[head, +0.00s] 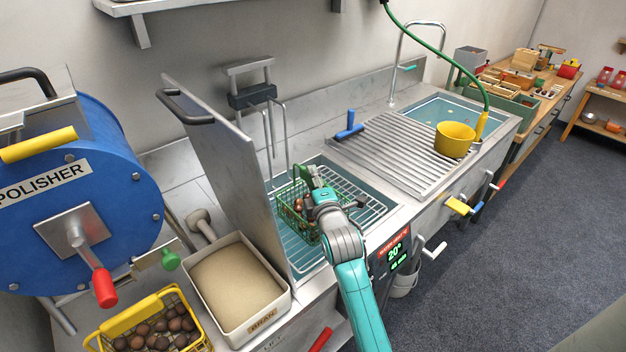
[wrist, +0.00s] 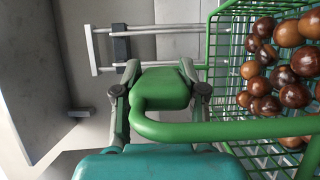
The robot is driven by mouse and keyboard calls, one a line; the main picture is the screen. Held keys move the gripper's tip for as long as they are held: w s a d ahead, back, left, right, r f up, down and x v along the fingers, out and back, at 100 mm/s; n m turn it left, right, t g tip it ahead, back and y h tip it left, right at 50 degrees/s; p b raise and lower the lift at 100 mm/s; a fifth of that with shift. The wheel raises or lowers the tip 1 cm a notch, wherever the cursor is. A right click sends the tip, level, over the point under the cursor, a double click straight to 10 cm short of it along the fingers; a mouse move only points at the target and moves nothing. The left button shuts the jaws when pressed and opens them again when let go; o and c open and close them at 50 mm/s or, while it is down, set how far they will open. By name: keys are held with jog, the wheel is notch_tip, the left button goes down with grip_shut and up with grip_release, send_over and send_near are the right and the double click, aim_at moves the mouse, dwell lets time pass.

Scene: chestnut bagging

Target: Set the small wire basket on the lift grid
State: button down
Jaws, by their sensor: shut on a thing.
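The small green wire basket (head: 291,227) holds several brown chestnuts and is over the water bath at the sink's left part. It also fills the right side of the wrist view (wrist: 225,72). My gripper (head: 312,190) is shut on the basket's green handle, whose thick grip (wrist: 163,88) sits between the two fingers (wrist: 160,95). The lift grid (head: 371,214), a pale wire rack, shows in the bath beside and behind the basket. The basket hides part of the grid. I cannot tell whether the basket's bottom touches it.
A raised steel lid (head: 222,165) stands left of the bath. A lift frame (head: 252,97) rises behind it. The bran tub (head: 287,303), a yellow basket of chestnuts (head: 103,331) and the blue polisher (head: 95,150) are left. A ribbed drainboard (head: 385,150) with a yellow pot (head: 455,138) lies right.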

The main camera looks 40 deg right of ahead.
jog(key=c, duration=0.7)
grip_release()
jog(key=shift+o, duration=0.2)
jog(key=v, duration=1.2)
jog(key=shift+r, duration=0.1)
